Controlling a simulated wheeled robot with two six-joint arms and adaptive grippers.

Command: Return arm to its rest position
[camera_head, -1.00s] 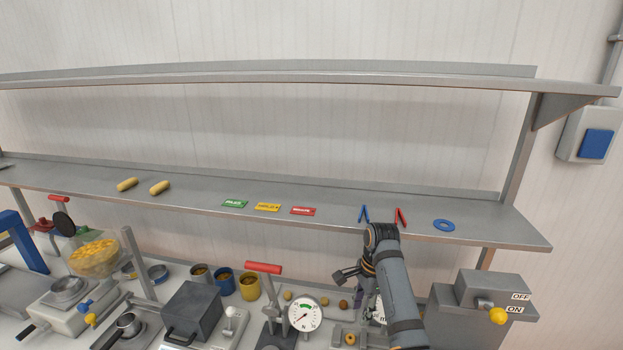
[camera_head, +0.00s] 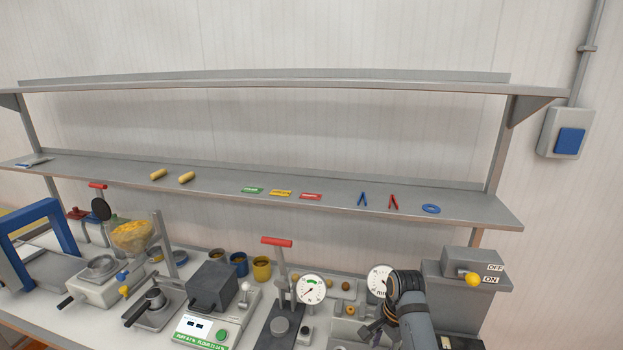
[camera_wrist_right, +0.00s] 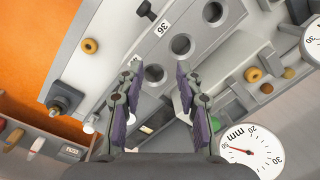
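My right arm (camera_head: 410,312) comes up from the bottom right in the head view, bent over the bench beside a dial gauge (camera_head: 380,280). Its gripper (camera_head: 372,329) hangs low at the front of the bench there, partly hidden by the arm. In the right wrist view the gripper (camera_wrist_right: 158,72) has its two fingers spread apart with nothing between them. Below them is a grey plate with round holes (camera_wrist_right: 181,45). A white "mm" dial (camera_wrist_right: 252,152) lies to the right of the fingers. My left arm and gripper are not in view.
A red-handled press (camera_head: 277,242) and another dial (camera_head: 311,289) stand left of the arm. A grey switch box (camera_head: 470,263) with a yellow knob stands to its right. The shelf (camera_head: 330,213) above holds coloured cards, tweezers, a blue ring and two yellow rolls.

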